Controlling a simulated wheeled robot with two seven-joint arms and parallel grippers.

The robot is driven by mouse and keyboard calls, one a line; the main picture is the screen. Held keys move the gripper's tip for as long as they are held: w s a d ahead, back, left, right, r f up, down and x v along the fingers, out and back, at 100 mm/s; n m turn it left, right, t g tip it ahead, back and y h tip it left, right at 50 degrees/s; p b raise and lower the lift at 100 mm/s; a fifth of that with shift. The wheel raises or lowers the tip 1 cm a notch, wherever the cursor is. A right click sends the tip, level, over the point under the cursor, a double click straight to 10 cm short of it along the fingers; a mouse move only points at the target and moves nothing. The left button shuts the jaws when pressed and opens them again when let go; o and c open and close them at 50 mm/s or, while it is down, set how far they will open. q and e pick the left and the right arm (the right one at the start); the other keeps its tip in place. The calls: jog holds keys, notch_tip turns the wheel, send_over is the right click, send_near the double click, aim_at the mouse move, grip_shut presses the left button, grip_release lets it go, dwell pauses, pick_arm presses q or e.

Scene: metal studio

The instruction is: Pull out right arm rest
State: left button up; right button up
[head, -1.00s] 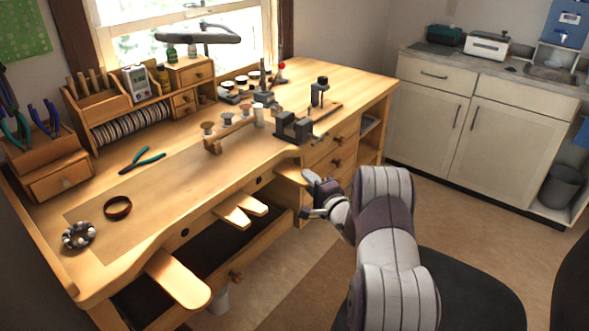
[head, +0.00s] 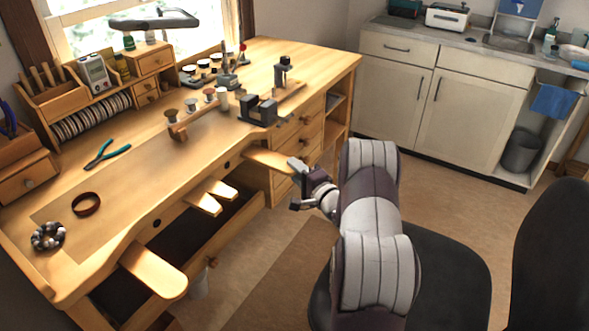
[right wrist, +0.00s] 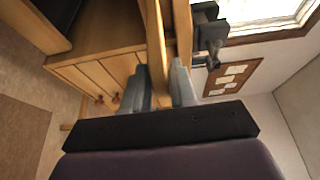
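The right arm rest (head: 266,160) is a flat wooden paddle sticking out from the bench's front edge, below the dark vise. My right gripper (head: 298,172) is at its outer end. In the right wrist view, the two grey fingers (right wrist: 160,88) lie on either side of the wooden board (right wrist: 155,45), shut on it. The fingertips are small in the head view. The left arm rest (head: 153,272) sticks out at the near left of the bench. My left gripper is not in view.
The wooden workbench (head: 120,190) carries pliers (head: 106,154), a bracelet and a vise (head: 259,110). Two small wooden pegs (head: 210,197) jut over an open dark drawer. A black chair (head: 455,275) stands close to my right arm. Open floor lies toward the white cabinet (head: 440,95).

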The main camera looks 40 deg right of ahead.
jog(key=s, duration=1.2)
jog(key=shift+s, duration=0.1)
jog(key=s+d+f+n+g+h+p, duration=0.1)
jog(key=s+d+f+n+g+h, duration=0.15)
jog(key=f+g, duration=0.2)
jog(key=s+d+f+n+g+h, duration=0.1)
jog(key=s+f+n+g, duration=0.2)
jog(key=f+g, duration=0.15)
jog(key=s+a+n+g+p, duration=0.3)
jog(key=a, duration=0.1)
jog(key=s+a+r+n+g+y+p, duration=0.1)
jog(key=s+a+r+n+g+p, duration=0.1)
jog(key=a+r+n, duration=0.3)
jog(key=s+a+r+n+g+y+p, duration=0.2)
jog(key=a+r+n+p, duration=0.2)
jog(key=a+r, duration=0.9)
jog(key=a+p, duration=0.1)
jog(key=a, duration=0.6)
jog(key=shift+s+a+r+n+g, duration=0.2)
jog(key=shift+r+n+g, duration=0.1)
jog(key=shift+n, duration=0.05)
